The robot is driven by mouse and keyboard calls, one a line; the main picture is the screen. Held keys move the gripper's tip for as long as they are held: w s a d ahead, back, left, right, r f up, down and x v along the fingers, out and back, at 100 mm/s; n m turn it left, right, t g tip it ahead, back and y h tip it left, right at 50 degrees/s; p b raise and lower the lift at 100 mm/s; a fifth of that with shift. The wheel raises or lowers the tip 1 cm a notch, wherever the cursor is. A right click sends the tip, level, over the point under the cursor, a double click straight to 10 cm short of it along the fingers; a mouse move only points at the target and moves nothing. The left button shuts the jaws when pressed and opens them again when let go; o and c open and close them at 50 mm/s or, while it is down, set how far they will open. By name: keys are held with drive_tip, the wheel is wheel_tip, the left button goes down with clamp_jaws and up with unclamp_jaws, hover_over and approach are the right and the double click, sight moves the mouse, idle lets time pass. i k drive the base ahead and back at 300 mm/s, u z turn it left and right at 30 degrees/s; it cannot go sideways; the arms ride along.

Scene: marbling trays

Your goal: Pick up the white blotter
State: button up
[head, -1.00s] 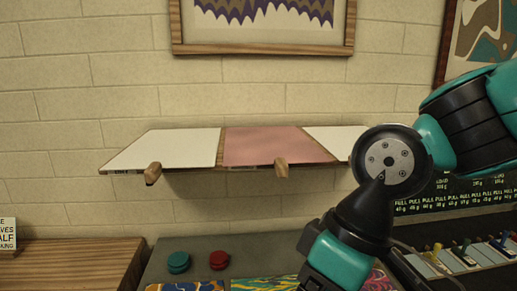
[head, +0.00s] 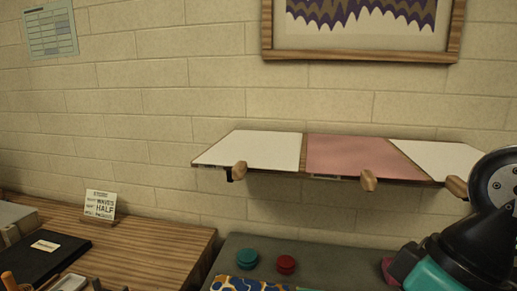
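A wooden wall shelf (head: 305,156) holds flat sheets side by side. A white sheet (head: 255,150) lies at its left and another white sheet (head: 432,154) at its right, with a pink sheet (head: 352,157) between them. Either white sheet could be the white blotter; I cannot tell which. My arm shows at the lower right, in front of the shelf's right end and hiding part of it. My gripper is not in view.
A grey surface (head: 330,262) below the shelf bears a teal round piece (head: 247,258), a red one (head: 286,264) and a patterned sheet (head: 247,285). A wooden table (head: 150,245) at left holds a small sign (head: 100,204) and a black flat item (head: 45,256).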

sight(240, 150)
drive_tip(key=u, duration=0.05)
drive_tip(key=k, duration=0.5)
drive_tip(key=u, duration=2.65)
drive_tip(key=i, duration=1.75)
drive_tip(key=z, duration=3.05)
drive_tip(key=i, duration=0.5)
